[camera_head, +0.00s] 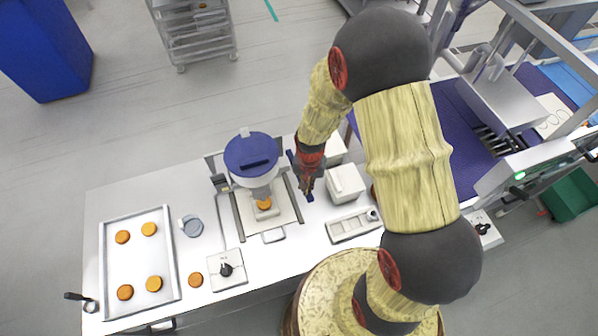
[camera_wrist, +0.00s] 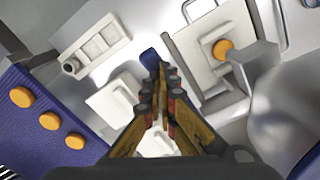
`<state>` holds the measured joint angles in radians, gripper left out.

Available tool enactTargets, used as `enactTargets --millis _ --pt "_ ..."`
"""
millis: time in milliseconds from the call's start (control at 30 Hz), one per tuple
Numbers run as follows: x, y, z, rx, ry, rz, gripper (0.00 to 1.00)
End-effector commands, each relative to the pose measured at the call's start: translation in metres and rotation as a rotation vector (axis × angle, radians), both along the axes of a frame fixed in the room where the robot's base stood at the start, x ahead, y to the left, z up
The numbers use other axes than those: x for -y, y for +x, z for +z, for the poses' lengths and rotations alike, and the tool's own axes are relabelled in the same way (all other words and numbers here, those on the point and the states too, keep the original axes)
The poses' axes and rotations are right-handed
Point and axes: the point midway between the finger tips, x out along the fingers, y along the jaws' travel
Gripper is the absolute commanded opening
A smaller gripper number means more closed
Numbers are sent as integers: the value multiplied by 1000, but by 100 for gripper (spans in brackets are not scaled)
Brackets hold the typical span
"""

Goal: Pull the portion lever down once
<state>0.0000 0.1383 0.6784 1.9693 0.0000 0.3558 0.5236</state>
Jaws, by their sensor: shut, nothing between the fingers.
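The portion dispenser has a blue-lidded hopper (camera_head: 250,152) above a pale stand, with an orange round (camera_head: 264,204) under its outlet. A blue bar, which looks like the portion lever (camera_head: 310,197), shows at the right of the dispenser, partly hidden by my gripper. Its blue end (camera_wrist: 149,56) shows just beyond my fingertips in the wrist view. My gripper (camera_head: 307,188) is shut and empty, close to the blue bar; I cannot tell whether they touch. The fingers (camera_wrist: 159,82) are together in the wrist view. The orange round (camera_wrist: 222,49) also shows there, to the right.
A tray (camera_head: 109,260) with several orange rounds lies at the left. A loose round (camera_head: 195,279) and a black-knobbed box (camera_head: 226,285) are near the front edge. White boxes (camera_head: 345,184) and a compartment tray (camera_head: 340,232) stand right of the dispenser. A blue conveyor (camera_head: 462,120) is further right.

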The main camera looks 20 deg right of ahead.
Motion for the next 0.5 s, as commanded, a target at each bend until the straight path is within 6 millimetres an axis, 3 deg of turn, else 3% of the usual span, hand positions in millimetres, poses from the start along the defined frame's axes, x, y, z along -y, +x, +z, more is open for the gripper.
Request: enactTargets --millis 500 --pt "0 0 -14 0 0 0 0"
